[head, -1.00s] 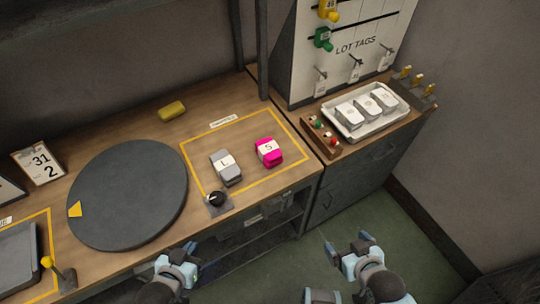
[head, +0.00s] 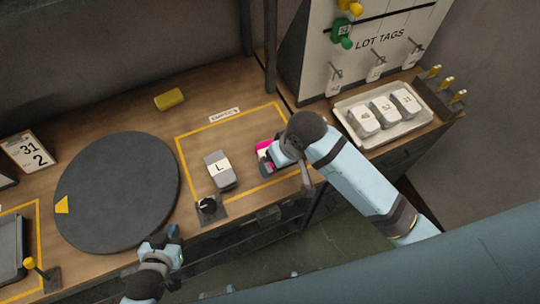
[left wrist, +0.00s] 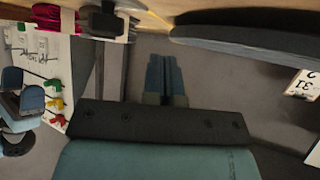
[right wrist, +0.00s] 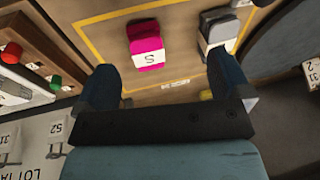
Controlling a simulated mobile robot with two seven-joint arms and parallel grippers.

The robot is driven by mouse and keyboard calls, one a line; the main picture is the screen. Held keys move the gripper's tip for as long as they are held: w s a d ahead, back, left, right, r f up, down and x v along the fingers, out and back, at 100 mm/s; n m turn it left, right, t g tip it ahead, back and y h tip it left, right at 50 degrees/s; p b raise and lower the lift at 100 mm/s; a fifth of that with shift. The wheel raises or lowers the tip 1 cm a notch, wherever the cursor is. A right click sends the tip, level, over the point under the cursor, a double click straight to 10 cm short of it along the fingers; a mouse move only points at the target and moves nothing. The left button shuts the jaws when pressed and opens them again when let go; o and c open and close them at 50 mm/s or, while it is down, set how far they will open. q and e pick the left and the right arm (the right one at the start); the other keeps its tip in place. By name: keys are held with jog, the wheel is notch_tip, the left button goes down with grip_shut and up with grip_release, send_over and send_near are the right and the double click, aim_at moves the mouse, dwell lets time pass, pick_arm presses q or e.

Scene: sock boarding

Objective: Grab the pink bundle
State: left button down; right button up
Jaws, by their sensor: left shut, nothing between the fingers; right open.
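The pink bundle (head: 264,146) has a white band and lies on the table inside the yellow outline. In the head view my right gripper (head: 270,160) is over it and hides most of it. In the right wrist view the whole bundle (right wrist: 147,45) shows, marked S, ahead of and between the two spread fingers (right wrist: 165,72). The right gripper is open and does not hold it. My left gripper (head: 172,240) is shut and empty near the table's front edge. Its closed fingers show in the left wrist view (left wrist: 161,75), where the bundle (left wrist: 52,18) is at top left.
A grey bundle (head: 219,171) marked L lies left of the pink one. A black knob (head: 207,205) stands at the front edge. A large dark disc (head: 117,193) is on the left, a yellow block (head: 169,99) behind, and a white tray (head: 400,136) at the right.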

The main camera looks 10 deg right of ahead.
jog(key=w+g+h, duration=0.1)
jog(key=w+h, duration=0.1)
jog(key=w, duration=0.8)
jog(key=shift+m, duration=0.4)
jog(key=f, duration=0.8)
jog(key=shift+s+a+f, duration=0.2)
jog(key=shift+a+f, duration=0.15)
jog(key=shift+s+a+f+p, duration=0.15)
jog(key=shift+f+p, duration=0.15)
jog(key=shift+f, duration=1.1)
jog(key=shift+s+d+f+p, duration=0.1)
jog(key=shift+f+p, duration=0.15)
jog(key=shift+f, duration=1.1)
jog(key=c, duration=1)
